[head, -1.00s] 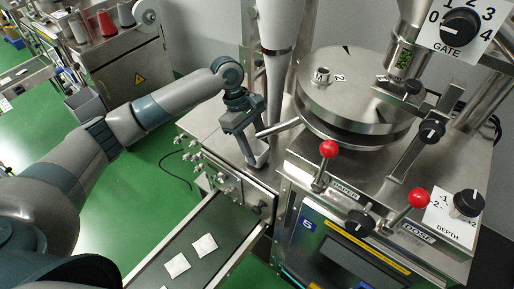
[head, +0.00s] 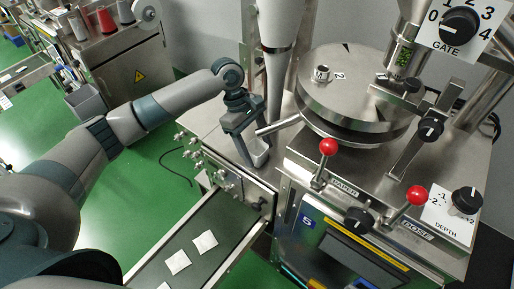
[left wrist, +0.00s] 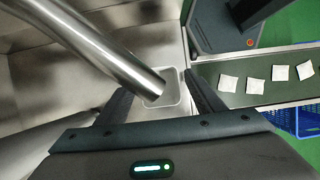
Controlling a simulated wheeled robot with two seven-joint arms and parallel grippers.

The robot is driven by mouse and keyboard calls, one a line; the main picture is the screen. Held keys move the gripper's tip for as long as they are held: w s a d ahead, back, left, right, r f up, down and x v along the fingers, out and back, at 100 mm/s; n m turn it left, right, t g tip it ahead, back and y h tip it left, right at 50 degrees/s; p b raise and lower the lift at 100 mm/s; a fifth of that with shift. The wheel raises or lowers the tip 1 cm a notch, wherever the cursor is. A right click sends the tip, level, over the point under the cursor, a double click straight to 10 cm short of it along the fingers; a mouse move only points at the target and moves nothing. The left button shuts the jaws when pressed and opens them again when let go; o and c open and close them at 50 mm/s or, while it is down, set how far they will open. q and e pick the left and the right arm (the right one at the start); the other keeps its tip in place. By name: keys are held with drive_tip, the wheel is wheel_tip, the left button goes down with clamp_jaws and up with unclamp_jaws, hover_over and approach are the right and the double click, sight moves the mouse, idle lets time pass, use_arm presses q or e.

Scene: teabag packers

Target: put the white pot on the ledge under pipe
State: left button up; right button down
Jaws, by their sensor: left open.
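My right gripper is not in view.
The steel machine with a round drum (head: 355,95) stands to the right of my left gripper. Red-knobbed levers (head: 328,148) rise at its front. A dark conveyor (head: 222,218) with several white teabags (head: 178,262) runs below. A thick vertical tube (head: 279,40) stands behind the gripper.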

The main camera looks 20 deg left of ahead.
use_arm(q)
drive_tip(key=b+v, duration=0.3)
drive_tip(key=v, duration=0.9)
idle(0.4)
idle(0.9)
drive_tip(key=shift+r, duration=0.1)
